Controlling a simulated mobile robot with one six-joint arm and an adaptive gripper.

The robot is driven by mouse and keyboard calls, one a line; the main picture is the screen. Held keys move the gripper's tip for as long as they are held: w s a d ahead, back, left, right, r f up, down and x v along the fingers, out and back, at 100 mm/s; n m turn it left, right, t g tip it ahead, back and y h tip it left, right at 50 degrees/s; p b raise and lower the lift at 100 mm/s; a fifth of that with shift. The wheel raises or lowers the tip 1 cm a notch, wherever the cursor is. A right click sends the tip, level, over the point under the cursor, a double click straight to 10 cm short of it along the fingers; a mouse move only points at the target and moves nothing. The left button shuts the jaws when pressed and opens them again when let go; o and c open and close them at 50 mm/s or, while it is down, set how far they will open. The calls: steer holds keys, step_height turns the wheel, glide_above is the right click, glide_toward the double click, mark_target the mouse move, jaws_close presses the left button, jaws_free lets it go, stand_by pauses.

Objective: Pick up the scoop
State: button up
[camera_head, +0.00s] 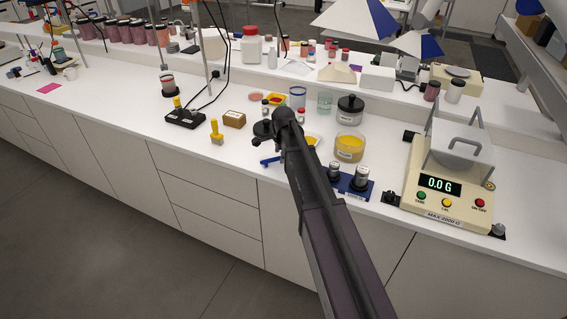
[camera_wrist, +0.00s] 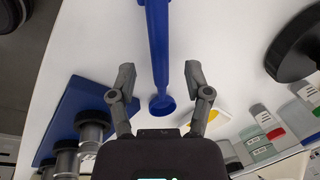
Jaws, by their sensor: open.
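The blue scoop (camera_wrist: 158,45) lies on the white counter in the wrist view, its long shaft running from the top edge down to a small round end. In the head view a blue part of it (camera_head: 268,161) shows beside my arm; the rest is hidden. My gripper (camera_wrist: 160,75) is open, with one finger on each side of the shaft. The fingers appear apart from it; the height gap is hard to judge. In the head view my gripper (camera_head: 268,131) is mostly hidden by my wrist.
A blue holder (camera_head: 358,190) with metal weights stands right of my arm.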

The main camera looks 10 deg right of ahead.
steer(key=shift+w+f+b, duration=0.2)
steer(key=shift+f+b, duration=0.45)
steer(key=shift+f, duration=0.25)
jaws_close()
